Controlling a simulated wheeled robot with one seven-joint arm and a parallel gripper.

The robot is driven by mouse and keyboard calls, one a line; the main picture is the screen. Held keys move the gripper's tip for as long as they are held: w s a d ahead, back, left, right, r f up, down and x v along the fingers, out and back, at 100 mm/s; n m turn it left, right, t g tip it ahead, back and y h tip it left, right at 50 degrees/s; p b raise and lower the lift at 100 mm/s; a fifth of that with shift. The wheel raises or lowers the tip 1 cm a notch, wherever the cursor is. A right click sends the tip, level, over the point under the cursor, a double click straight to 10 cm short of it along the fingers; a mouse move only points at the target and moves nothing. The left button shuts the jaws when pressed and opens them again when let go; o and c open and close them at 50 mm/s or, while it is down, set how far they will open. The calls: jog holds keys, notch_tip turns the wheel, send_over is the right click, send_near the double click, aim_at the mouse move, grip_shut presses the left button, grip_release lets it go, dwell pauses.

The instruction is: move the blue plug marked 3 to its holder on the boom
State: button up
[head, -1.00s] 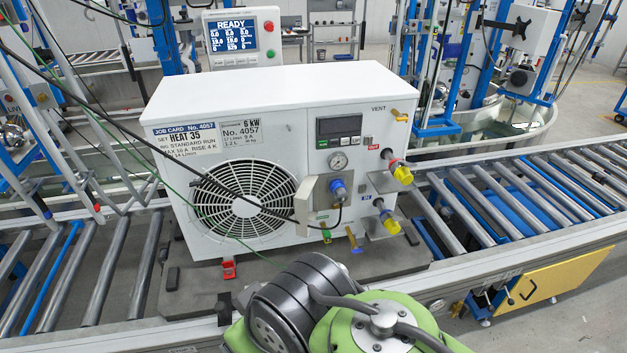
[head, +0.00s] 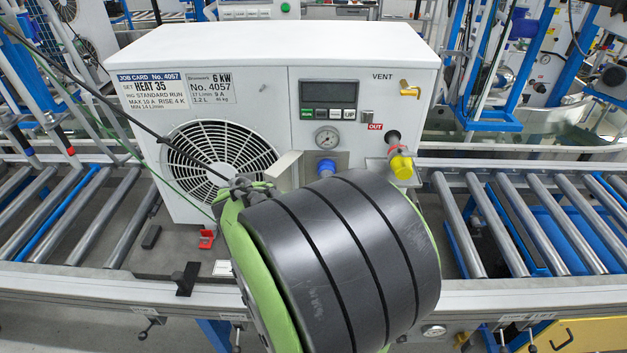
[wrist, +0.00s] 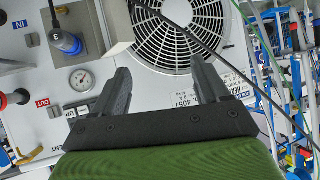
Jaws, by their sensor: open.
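The blue plug (wrist: 66,42) sits in a socket on the front panel of the white unit (head: 270,55). In the head view only the top of the blue plug (head: 326,168) shows above my arm. My gripper (wrist: 161,68) is open and empty, its two dark fingers toward the fan grille. The blue plug is outside the fingers, to their left in the wrist view. My arm hides the gripper in the head view. I cannot make out the boom holder.
A pressure gauge (head: 328,138) is above the plug. A yellow-ended fitting (head: 402,166) juts out at the right. A black cable (head: 130,110) runs across the fan grille (head: 215,160). Roller conveyors (head: 530,225) lie on both sides.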

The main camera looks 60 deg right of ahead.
jog(key=s+d+f+m+h+b, duration=0.1)
jog(key=s+d+f+h+b, duration=0.3)
jog(key=d+f, duration=0.3)
jog(key=s+d+f+m+h+b, duration=0.2)
jog(key=s+d+f+h+b, duration=0.2)
jog(key=d+f, duration=0.3)
jog(key=s+d+b, duration=0.1)
jog(key=d, duration=0.3)
jog(key=shift+s, duration=0.2)
jog(key=shift+d, duration=0.1)
jog(key=shift+d, duration=0.1)
jog(key=p+x, duration=0.3)
jog(key=x, duration=0.1)
jog(key=p+x, duration=0.3)
jog(key=p, duration=0.1)
jog(key=shift+w+d+r, duration=0.2)
jog(key=shift+d+r, duration=0.05)
jog(key=shift+d, duration=0.05)
jog(key=shift+w+d+f+p, duration=0.25)
jog(key=shift+d+p, duration=0.15)
jog(key=shift+d, duration=0.1)
